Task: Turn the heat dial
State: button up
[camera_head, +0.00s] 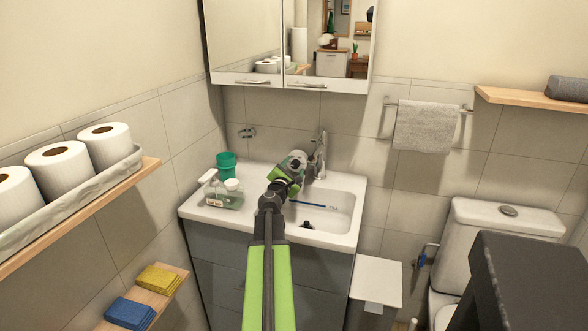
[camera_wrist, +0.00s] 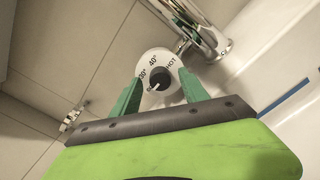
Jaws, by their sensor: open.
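The heat dial (camera_wrist: 151,66) is a white disc with "HOT" and degree marks around a black knob (camera_wrist: 161,80). A small white pointer on the knob points to the lower left. My gripper (camera_wrist: 160,77) is open, with one green finger on each side of the dial's lower part. I cannot tell whether the fingers touch it. In the head view my gripper (camera_head: 291,170) reaches over the basin's back left, at the pale round dial (camera_head: 297,157), which it partly covers.
A chrome faucet (camera_head: 319,155) stands just right of the dial. On the left of the sink (camera_head: 340,190) are a green cup (camera_head: 226,165) and a soap bottle (camera_head: 232,194). A mirror cabinet (camera_head: 289,83) hangs above. A small fixture (camera_wrist: 72,117) is on the wall left of my gripper.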

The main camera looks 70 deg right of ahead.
grip_shut()
jog(key=shift+m, duration=0.3)
jog(key=m, duration=1.1)
jog(key=shift+s, duration=0.1)
dwell(0.6)
grip_release()
